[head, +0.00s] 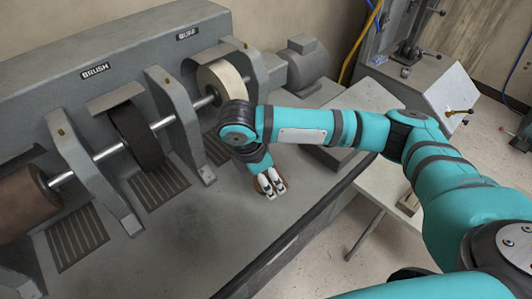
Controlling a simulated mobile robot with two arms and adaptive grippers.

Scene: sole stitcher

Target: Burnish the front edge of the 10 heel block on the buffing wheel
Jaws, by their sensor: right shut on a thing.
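My right arm reaches in from the right, and my right gripper (268,187) points down at the bench of the finishing machine. It is shut on a small brown block, the heel block (282,185), mostly hidden by the fingers. The "10" mark and the front edge cannot be made out. The block is low over or on the grey bench; I cannot tell whether it touches. The cream buffing wheel (221,78) is on the shaft under the BUFF label, behind and left of the gripper, apart from the block. My arm partly covers it. My left gripper is not in view.
A dark brush wheel (137,136) and a brown drum (22,205) sit farther left on the same shaft (110,150). Grey upright brackets (180,122) stand between the wheels. A motor (305,65) is at the shaft's right end. The bench front (190,245) is clear.

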